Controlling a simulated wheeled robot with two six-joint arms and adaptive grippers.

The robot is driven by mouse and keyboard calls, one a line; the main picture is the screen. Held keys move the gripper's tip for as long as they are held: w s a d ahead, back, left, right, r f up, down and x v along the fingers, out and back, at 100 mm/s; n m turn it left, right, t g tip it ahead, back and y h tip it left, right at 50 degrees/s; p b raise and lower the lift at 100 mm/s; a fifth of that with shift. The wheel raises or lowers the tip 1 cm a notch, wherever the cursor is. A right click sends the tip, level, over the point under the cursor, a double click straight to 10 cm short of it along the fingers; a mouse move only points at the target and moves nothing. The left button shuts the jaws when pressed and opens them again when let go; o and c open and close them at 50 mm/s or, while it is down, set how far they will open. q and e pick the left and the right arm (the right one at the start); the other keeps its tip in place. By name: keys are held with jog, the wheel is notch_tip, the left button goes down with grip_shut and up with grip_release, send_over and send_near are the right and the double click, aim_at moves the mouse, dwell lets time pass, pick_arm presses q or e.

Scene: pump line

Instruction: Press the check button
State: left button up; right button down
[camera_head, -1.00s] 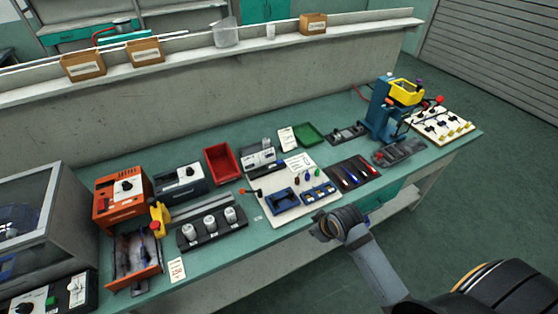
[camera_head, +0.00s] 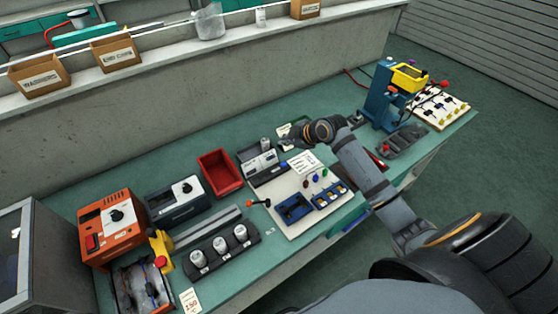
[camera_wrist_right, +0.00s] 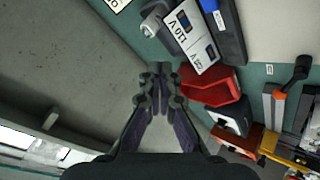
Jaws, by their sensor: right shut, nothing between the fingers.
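I cannot make out which part is the check button; no marking for it is readable. A grey-and-black bench unit (camera_head: 262,165) with a white labelled face stands at the back of the white board (camera_head: 287,222). In the right wrist view, a white labelled face (camera_wrist_right: 189,36) reads "110 V" and has a small dark blue patch. My right gripper (camera_head: 284,143) is above the back of the bench, just right of that unit. Its fingers (camera_wrist_right: 160,72) are together and empty in the wrist view. The left gripper is out of sight.
A red tray (camera_head: 220,174) sits left of the unit, with a dark dial box (camera_head: 174,200) and an orange dial box (camera_head: 111,229) beyond. Blue fixtures (camera_head: 293,208) and small coloured knobs stand on the board. A blue press (camera_head: 381,104) stands at right.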

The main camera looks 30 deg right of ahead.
jog(key=b, duration=0.7)
send_over(285, 165)
notch_tip(285, 165, down, 8)
jog(key=shift+r, duration=0.15)
jog(key=shift+f+b, duration=0.3)
jog(key=shift+f, duration=0.25)
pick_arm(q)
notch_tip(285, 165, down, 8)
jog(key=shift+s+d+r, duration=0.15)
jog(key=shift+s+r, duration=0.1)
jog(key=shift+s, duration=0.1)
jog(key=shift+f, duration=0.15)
pick_arm(e)
jog(key=shift+f, duration=0.4)
